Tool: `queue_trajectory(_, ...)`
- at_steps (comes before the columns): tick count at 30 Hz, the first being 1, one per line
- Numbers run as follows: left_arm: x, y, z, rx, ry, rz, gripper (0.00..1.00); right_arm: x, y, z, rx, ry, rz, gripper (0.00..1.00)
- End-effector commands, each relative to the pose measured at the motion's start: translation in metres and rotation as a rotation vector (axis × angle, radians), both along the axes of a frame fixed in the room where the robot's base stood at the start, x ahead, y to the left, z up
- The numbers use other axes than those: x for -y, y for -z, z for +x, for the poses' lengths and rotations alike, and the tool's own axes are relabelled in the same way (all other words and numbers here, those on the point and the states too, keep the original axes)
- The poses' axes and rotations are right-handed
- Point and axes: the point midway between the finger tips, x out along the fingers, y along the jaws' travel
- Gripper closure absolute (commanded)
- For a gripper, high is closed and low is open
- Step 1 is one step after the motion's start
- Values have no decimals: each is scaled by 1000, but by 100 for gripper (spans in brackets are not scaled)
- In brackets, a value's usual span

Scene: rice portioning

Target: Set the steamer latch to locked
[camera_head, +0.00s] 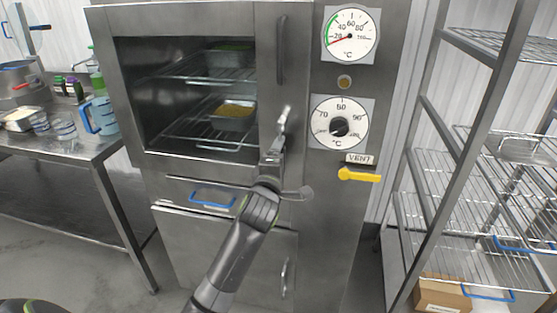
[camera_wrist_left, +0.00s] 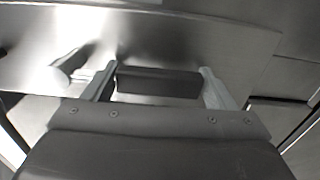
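The steamer (camera_head: 180,170) is a steel cabinet with a windowed door. A bright metal latch piece (camera_head: 284,118) stands at the door's right edge, below the long vertical door handle (camera_head: 281,50). My left gripper (camera_head: 273,153) is at the door edge just below that piece, against the steel front. In the left wrist view my left gripper (camera_wrist_left: 158,88) has its fingers wide apart, with a dark bar (camera_wrist_left: 158,82) between them; I cannot tell what it is. A rounded metal lever (camera_head: 298,193) sticks out right of my wrist. I cannot tell the latch setting. My right gripper is not in view.
Right of the door are two dials (camera_head: 350,36) and a yellow vent lever (camera_head: 359,175). A wire rack (camera_head: 428,190) stands at the right with a cardboard box (camera_head: 442,292). A steel table (camera_head: 60,150) with a blue jug (camera_head: 100,116) is at the left.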

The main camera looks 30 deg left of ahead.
Motion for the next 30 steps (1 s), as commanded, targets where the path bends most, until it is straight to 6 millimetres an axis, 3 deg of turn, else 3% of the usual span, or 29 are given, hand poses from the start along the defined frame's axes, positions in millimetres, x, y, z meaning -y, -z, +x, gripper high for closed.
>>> queue_trajectory(4,0,0,0,0,-1,4,5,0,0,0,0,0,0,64)
queue_trajectory(16,1,1,-8,-1,-2,8,5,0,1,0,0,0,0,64)
queue_trajectory(20,5,1,-25,-1,-2,7,5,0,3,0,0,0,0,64)
queue_trajectory(30,21,2,-89,-1,-3,3,5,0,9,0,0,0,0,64)
